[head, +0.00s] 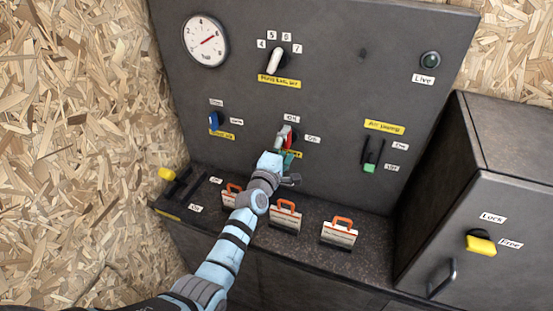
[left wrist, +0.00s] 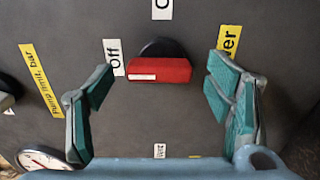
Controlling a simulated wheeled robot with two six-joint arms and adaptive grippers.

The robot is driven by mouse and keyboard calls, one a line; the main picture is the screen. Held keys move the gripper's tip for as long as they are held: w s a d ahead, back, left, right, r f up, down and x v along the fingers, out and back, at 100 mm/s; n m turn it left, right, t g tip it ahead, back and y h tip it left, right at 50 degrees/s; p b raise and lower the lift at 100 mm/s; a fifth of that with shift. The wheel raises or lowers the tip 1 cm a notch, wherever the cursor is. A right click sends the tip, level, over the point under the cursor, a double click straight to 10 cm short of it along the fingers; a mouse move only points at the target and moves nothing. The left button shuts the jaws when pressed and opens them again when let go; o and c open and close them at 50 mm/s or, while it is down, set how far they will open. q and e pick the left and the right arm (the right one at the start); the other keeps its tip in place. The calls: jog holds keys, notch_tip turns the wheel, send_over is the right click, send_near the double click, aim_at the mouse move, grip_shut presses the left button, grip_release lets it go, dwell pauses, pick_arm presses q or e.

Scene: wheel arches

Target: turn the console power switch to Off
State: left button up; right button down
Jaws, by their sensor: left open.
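The power switch shows in the left wrist view as a red bar handle (left wrist: 160,70) on a dark round base. The bar lies crosswise in that view, its white-marked end towards the "Off" label (left wrist: 116,57). In the head view the red handle (head: 288,138) is partly hidden by my left gripper (head: 285,152). My left gripper, also in the left wrist view (left wrist: 160,98), is open. Its teal-padded fingers stand apart on either side of the handle, with gaps visible. I cannot tell how far the fingertips are from the panel. My right gripper is not in view.
A blue switch (head: 214,120) is left of the red one, a white selector knob (head: 274,60) above, and a green-ended lever (head: 370,166) right. Several orange-handled blocks (head: 340,232) stand on the ledge below. A cabinet with a yellow latch (head: 481,245) is at right.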

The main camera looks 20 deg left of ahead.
pick_arm(q)
jog(key=s, duration=1.1)
jog(key=shift+a, duration=0.45)
jog(key=shift+w, duration=0.1)
